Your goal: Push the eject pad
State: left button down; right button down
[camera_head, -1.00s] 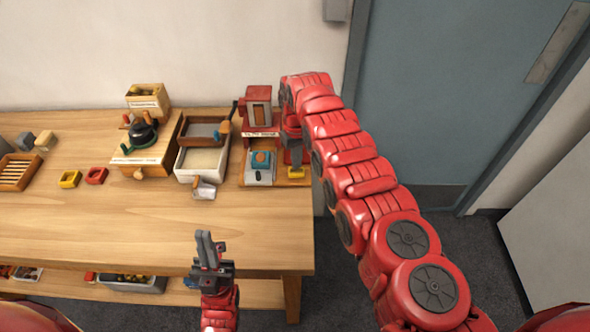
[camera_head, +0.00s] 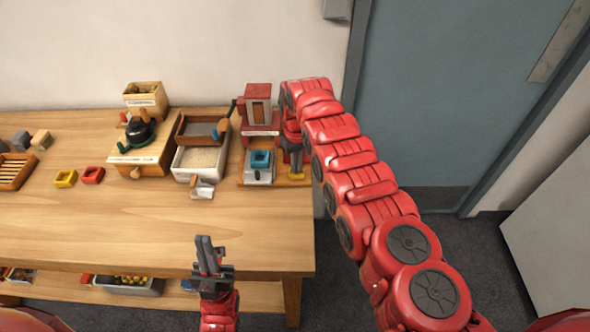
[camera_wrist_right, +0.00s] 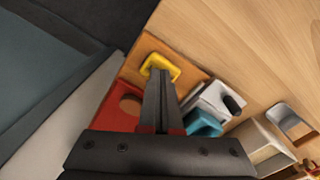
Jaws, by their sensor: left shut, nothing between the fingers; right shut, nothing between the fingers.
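The eject pad appears to be the yellow pad (camera_head: 296,178) at the front right of the red machine's (camera_head: 257,108) wooden base; it also shows in the right wrist view (camera_wrist_right: 156,60). My right gripper (camera_head: 293,170) is shut and empty, pointing down, with its fingertips (camera_wrist_right: 160,72) at the pad and covering part of it. I cannot tell whether they press it. A blue square holder (camera_head: 260,159) with a dark, empty-looking opening sits on a grey-white block (camera_head: 258,176) left of the pad. My left gripper (camera_head: 208,252) is shut and empty at the table's front edge.
Left of the machine are a white bin (camera_head: 197,162) with a scoop (camera_head: 202,188), and a wooden box (camera_head: 140,160) with a black-and-green device. Yellow (camera_head: 65,179) and red (camera_head: 92,175) square holders lie further left. The front of the tabletop is clear.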

notch_tip(320, 180, up, 5)
jog(key=p, duration=0.4)
jog(key=shift+r+p, duration=0.15)
jog(key=shift+p, duration=0.15)
notch_tip(320, 180, up, 3)
jog(key=shift+f+p, duration=0.2)
jog(key=shift+p, duration=0.55)
jog(key=shift+w+f, duration=0.1)
